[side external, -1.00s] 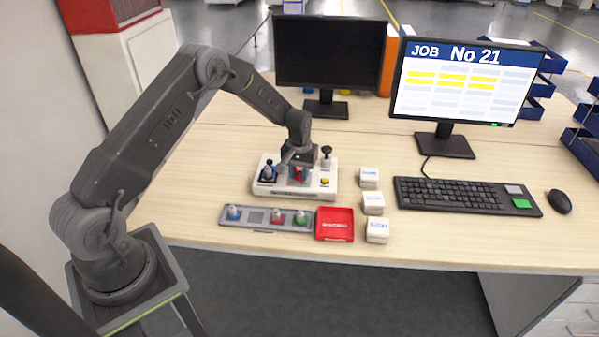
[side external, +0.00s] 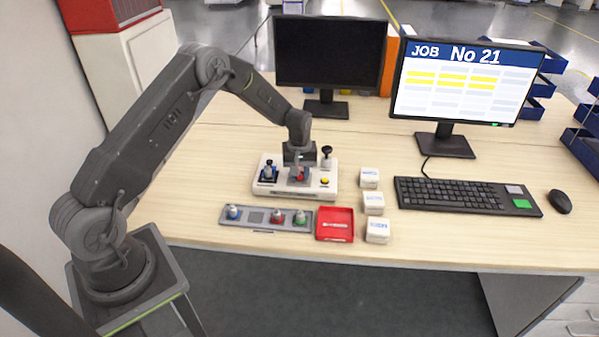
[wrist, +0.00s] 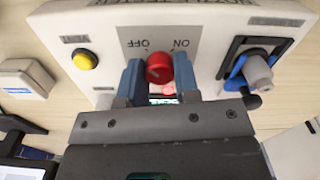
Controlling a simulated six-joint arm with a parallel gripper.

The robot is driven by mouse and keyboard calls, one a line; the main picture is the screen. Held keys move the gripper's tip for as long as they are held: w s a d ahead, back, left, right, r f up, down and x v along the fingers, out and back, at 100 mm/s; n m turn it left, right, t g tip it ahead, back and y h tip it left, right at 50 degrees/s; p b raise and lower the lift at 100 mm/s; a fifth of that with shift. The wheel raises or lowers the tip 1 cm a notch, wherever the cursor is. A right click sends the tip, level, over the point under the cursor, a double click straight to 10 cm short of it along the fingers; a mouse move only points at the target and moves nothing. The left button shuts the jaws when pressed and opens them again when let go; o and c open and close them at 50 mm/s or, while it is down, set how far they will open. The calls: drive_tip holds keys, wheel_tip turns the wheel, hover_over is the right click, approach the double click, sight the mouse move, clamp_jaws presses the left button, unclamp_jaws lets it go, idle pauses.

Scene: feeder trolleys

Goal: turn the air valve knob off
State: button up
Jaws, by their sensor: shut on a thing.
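The air valve knob (wrist: 159,69) is round and red, with a small pale mark. It sits on a grey plate (wrist: 160,42) whose OFF and ON labels appear upside down in the wrist view, OFF left and ON right. My gripper (wrist: 159,76) is shut on the knob, with one blue-grey finger on either side. In the side view, my gripper (side external: 299,176) points down over the white control box (side external: 322,187), and only a bit of the red knob (side external: 300,177) shows. I cannot read exactly where the knob's mark points.
The box also carries a yellow button (side external: 325,181), a blue-based switch (side external: 268,172) and a black-topped lever (side external: 327,156). A grey tray (side external: 257,228), a red tray (side external: 334,238) and white blocks (side external: 373,203) lie close by. Monitors stand behind.

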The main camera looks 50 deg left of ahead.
drive_tip(key=o, duration=0.9)
wheel_tip(320, 180, up, 14)
drive_tip(key=shift+f, duration=0.1)
idle(0.3)
